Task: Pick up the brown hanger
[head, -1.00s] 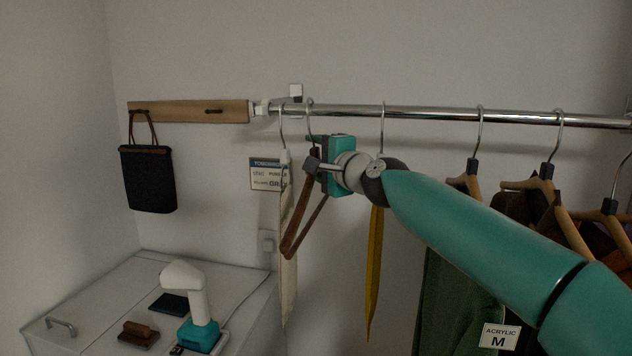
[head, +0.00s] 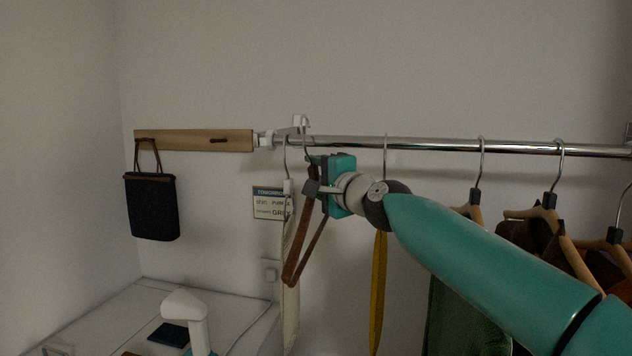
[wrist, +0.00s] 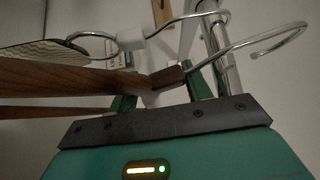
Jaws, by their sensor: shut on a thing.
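The brown hanger (head: 303,236) hangs from my gripper (head: 316,187) at the left end of the clothes rail. In the wrist view my gripper (wrist: 158,92) is shut on the neck of the brown hanger (wrist: 75,78), just below its metal hook. In the head view the hook stands above the rail (head: 430,145), and in the wrist view its tip is free. It looks off the rail, though it overlaps the rail in the head view. The gripper hides part of the neck.
A white hanging item (head: 290,300) is close behind the hanger on the left. A black bag (head: 152,208) hangs from the wall board. A white cabinet (head: 130,310) stands lower left.

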